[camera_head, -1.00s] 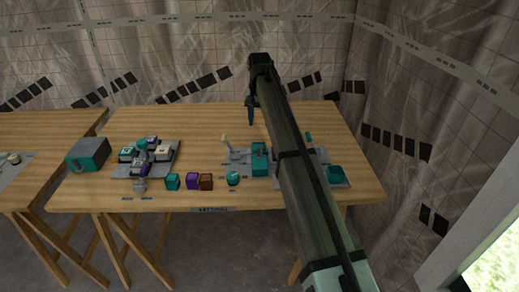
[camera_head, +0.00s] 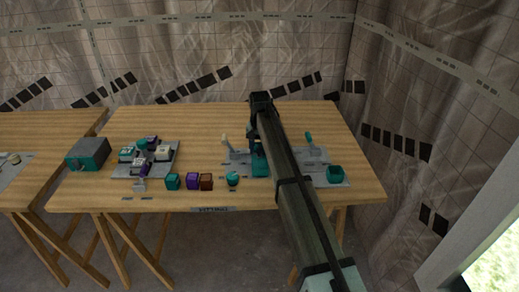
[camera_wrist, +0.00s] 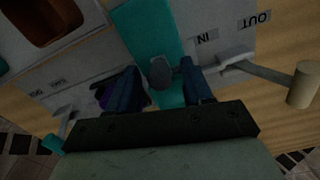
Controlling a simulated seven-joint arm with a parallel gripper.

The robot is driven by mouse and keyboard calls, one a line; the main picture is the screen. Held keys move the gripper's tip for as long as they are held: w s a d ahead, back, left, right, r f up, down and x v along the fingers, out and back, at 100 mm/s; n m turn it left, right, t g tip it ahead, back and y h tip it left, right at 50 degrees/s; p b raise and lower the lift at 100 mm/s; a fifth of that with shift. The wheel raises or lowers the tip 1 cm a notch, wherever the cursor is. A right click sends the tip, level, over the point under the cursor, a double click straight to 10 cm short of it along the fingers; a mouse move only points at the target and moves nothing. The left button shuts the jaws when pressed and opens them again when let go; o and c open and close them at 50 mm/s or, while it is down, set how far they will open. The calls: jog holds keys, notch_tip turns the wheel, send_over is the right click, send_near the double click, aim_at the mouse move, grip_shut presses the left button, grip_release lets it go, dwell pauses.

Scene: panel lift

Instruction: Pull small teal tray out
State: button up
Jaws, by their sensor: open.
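In the head view, the teal piece (camera_head: 259,165) sits on the grey panel and is partly hidden by my arm. My gripper (camera_wrist: 164,82) is open over it, with one dark finger on each side of the knob. I cannot tell whether the fingers touch the knob. In the head view my arm hides most of the gripper.
A lever (camera_wrist: 265,72) beside IN and OUT labels stands to the right in the wrist view. A teal-tipped lever (camera_head: 309,137) and a teal block (camera_head: 335,173) are right of my arm. Several cubes lie left, near a button panel (camera_head: 163,172) and a box (camera_head: 87,153).

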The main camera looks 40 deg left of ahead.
jog(key=shift+f, duration=0.15)
grip_shut()
dwell(0.4)
